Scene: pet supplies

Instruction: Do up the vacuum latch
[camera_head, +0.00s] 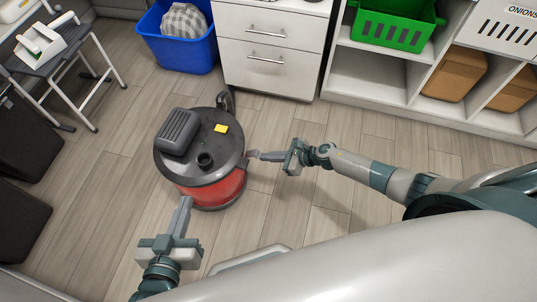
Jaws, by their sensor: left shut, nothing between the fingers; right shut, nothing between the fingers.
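The vacuum (199,159) stands upright on the floor left of the middle, with a red drum and a black lid. A dark latch piece (243,162) shows at the right side of its rim, but its exact position is too small to tell. My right gripper (256,155) is shut and empty, its tips beside this right rim; I cannot tell whether they touch it. My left gripper (186,202) is shut and empty, pointing up in front of the red drum. The far side of the vacuum is hidden.
A blue bin (178,50) and a white drawer cabinet (268,60) stand behind the vacuum. A shelf unit (365,80) fills the back right. A folding step stool (65,70) and dark boxes (22,150) stand on the left. The wooden floor around the vacuum is clear.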

